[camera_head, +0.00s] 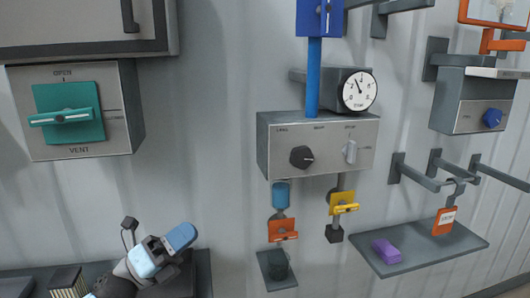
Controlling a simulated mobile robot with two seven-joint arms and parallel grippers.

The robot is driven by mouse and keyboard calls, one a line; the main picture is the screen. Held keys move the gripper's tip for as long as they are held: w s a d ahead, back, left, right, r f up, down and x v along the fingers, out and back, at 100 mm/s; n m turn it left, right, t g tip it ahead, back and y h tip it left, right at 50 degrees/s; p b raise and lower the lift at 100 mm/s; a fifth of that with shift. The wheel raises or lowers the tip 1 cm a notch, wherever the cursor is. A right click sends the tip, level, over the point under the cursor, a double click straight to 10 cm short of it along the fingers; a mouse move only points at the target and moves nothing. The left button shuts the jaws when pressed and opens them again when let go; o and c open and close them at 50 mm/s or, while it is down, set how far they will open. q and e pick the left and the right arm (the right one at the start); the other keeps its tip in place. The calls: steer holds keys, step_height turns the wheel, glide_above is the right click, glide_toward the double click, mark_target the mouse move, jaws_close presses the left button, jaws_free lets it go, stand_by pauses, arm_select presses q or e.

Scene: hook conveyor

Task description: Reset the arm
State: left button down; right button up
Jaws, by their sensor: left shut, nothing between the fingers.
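My left arm comes in at the lower left. Its left gripper (180,240) is in front of the dark ledge at the bottom left, below the vent panel. It is shut and empty, and touches none of the wall controls. My right gripper is not in view.
A vent panel with a teal handle (68,113) is at the upper left. A control box (318,155) with knobs, a gauge (359,91) and orange and yellow valves is in the middle. Hooks (420,176) and a shelf (425,248) with a purple block (386,251) stick out at right.

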arm_select(q)
steer(key=s+a+f+n+t+y, duration=0.1)
steer(key=s+f+n+t+y, duration=0.1)
steer(key=f+n+y, duration=0.4)
steer(key=s+a+f+n+t+y, duration=0.1)
steer(key=f+n+t+y, duration=0.15)
steer(key=f+n, duration=0.6)
steer(key=s+a+f+n+t+y, duration=0.2)
steer(key=f+n+y, duration=0.3)
steer(key=f+n, duration=0.25)
steer(key=s+f+n+g+y, duration=0.4)
steer(key=s+f+n+g, duration=0.3)
steer(key=s+f+n, duration=0.5)
steer(key=s+f, duration=0.6)
steer(key=f, duration=0.2)
steer(key=shift+a+n, duration=0.3)
steer(key=shift+w, duration=0.1)
